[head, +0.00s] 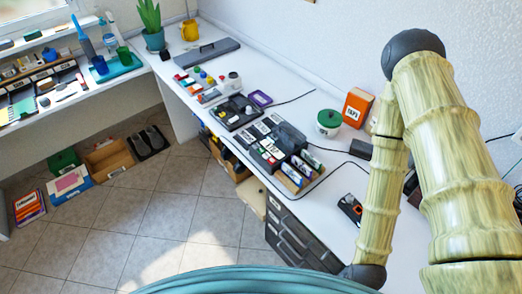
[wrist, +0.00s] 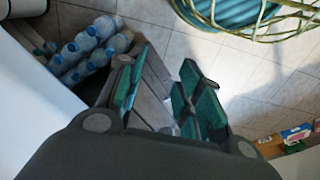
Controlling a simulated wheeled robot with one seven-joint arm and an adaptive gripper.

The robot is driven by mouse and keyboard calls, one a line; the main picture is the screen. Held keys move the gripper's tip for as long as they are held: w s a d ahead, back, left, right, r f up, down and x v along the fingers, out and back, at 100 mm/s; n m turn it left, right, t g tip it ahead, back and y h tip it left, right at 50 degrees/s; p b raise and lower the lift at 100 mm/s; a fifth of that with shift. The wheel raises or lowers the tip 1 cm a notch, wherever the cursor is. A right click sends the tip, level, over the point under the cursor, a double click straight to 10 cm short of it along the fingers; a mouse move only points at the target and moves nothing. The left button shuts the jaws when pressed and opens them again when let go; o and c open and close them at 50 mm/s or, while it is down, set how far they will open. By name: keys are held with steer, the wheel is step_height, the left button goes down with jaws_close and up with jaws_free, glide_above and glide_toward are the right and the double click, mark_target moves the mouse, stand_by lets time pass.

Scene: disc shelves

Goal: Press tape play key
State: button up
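I cannot tell for certain which thing is the tape player. A dark device (head: 237,112) with small parts on top lies on the white desk in the head view. An orange box (head: 356,107) with dark lettering, perhaps "TAPE", stands at the back near the wall. A small black item with orange and light marks (head: 350,208) lies near the front edge, beside my arm. No play key can be made out. My gripper (wrist: 155,75) shows in the wrist view, its two green-padded fingers apart and empty, over the floor beside the desk. The head view does not show it.
The white desk (head: 320,218) also bears a black tray of labelled boxes (head: 268,142), a green-lidded pot (head: 328,122) and cables. Dark drawers (head: 290,238) stand below. Several plastic bottles (wrist: 88,45) lie near my gripper. The tiled floor (head: 150,225) is mostly clear.

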jaws_close()
stand_by(1.1)
